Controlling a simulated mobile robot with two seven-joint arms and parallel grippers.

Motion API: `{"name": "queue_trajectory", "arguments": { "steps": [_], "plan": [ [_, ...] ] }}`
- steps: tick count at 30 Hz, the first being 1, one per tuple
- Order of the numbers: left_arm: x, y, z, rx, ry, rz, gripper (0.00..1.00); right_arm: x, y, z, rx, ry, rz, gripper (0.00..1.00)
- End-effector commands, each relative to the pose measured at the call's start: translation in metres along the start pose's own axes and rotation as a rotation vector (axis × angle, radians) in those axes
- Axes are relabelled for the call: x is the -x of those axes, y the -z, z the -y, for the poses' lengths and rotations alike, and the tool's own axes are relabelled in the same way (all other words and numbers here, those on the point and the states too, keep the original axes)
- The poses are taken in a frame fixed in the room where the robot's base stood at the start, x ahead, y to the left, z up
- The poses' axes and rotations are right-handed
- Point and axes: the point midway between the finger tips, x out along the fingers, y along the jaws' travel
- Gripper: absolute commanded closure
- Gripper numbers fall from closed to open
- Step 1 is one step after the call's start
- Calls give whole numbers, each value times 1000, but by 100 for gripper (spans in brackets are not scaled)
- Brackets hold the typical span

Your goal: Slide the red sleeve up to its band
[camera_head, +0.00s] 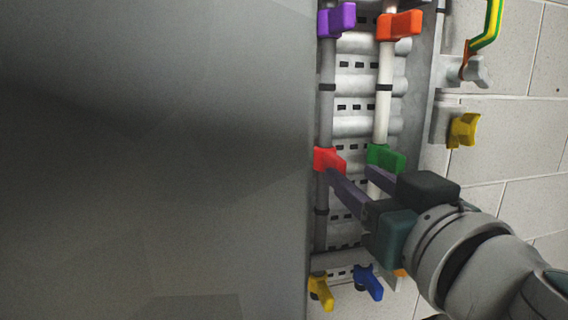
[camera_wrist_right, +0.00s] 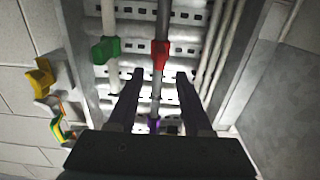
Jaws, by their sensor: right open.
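The red sleeve (camera_head: 328,158) sits on a grey upright rod (camera_head: 326,120) in the head view. A dark band (camera_head: 326,87) is on the same rod above it, apart from the sleeve; another dark band (camera_head: 321,211) is below it. My right gripper (camera_head: 348,172) reaches in from the lower right, open and empty, its fingertips near the red sleeve. In the right wrist view the red sleeve (camera_wrist_right: 160,53) appears between and just beyond the open fingertips (camera_wrist_right: 159,75). I cannot tell whether a finger touches it. My left gripper is not in view.
A green sleeve (camera_head: 386,158) sits on the neighbouring white rod, close to my right fingers. Purple (camera_head: 336,19) and orange (camera_head: 399,26) handles are above; yellow (camera_head: 321,292) and blue (camera_head: 368,282) ones below. A large grey surface (camera_head: 150,160) fills the left half.

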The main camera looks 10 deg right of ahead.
Motion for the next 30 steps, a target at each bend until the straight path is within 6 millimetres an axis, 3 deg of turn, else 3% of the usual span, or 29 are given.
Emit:
{"name": "queue_trajectory", "arguments": {
  "steps": [3,10,23,30],
  "plan": [
    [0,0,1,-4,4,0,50,-23,1,0,1,-2,-2,50],
    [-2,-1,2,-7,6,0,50,-54,-1,0,1,-1,1,50],
    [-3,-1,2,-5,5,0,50,-64,-1,0,-1,-1,2,50],
    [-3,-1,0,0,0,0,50,-64,-1,0,-1,-2,3,77]
  ]
}}
